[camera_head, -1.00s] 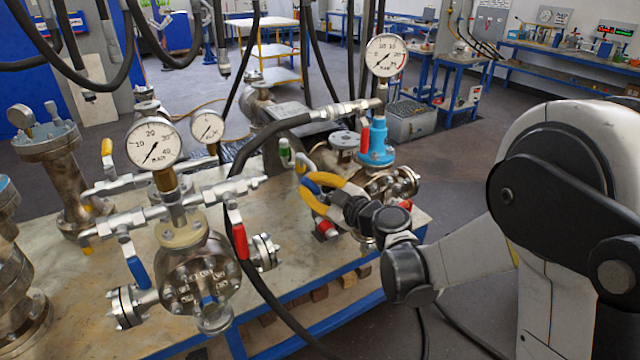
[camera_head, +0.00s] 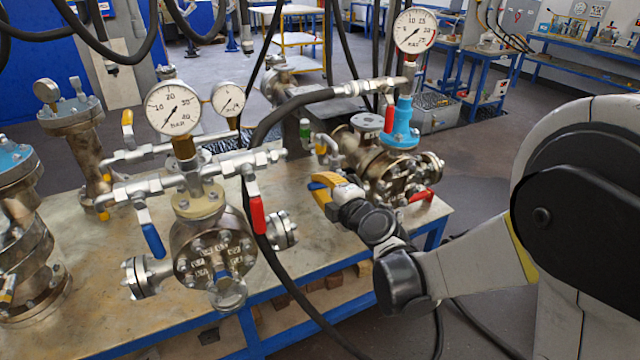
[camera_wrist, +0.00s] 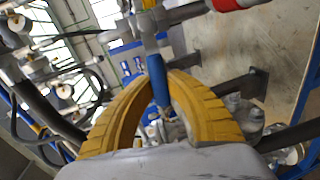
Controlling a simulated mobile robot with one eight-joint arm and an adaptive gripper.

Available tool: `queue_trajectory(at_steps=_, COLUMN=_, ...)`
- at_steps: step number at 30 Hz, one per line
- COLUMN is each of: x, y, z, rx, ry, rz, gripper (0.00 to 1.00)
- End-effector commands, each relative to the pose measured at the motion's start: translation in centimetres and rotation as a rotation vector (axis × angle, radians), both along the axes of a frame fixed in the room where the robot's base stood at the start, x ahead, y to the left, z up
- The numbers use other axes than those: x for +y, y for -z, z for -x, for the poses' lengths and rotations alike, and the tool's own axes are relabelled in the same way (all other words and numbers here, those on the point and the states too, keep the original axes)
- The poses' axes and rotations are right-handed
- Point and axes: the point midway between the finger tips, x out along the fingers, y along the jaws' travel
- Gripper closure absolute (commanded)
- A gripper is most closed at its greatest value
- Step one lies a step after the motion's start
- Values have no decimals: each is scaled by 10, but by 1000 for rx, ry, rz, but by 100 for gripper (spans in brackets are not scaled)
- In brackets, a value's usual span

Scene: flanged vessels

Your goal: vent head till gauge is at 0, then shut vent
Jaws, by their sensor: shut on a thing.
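In the wrist view, a blue lever handle (camera_wrist: 158,80) stands between the two yellow fingers of my gripper (camera_wrist: 160,90). In the head view my gripper (camera_head: 325,184) is shut on this handle, low in front of the back-right vessel (camera_head: 370,165); only a bit of blue shows between the fingers. The valve behind it is mostly hidden. A round white gauge (camera_head: 415,31) stands above the back-right vessel, its needle pointing lower left; the exact reading is too small to tell. Two more gauges, a large one (camera_head: 173,108) and a small one (camera_head: 228,99), stand to the left.
The front vessel (camera_head: 214,250) carries a blue lever (camera_head: 154,240) and a red lever (camera_head: 257,216). Another red lever (camera_head: 421,196) is right of my gripper. A black hose (camera_head: 290,105) arches behind the gripper. The bench (camera_head: 100,325) has bare room at the front left.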

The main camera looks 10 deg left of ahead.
Motion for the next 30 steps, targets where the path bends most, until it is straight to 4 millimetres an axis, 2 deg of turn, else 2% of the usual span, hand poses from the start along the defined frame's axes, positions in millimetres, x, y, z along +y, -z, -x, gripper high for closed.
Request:
queue_trajectory(at_steps=9, x=0, y=8, z=1, rx=-52, ry=0, rz=77, gripper=100)
queue_trajectory(at_steps=23, x=0, y=8, z=1, rx=-59, ry=-1, rz=88, gripper=100)
queue_trajectory(at_steps=24, x=0, y=8, z=1, rx=-59, ry=-1, rz=88, gripper=79)
queue_trajectory(at_steps=26, x=0, y=8, z=1, rx=-59, ry=-1, rz=88, gripper=61)
queue_trajectory(at_steps=30, x=0, y=8, z=1, rx=-58, ry=-1, rz=87, gripper=60)
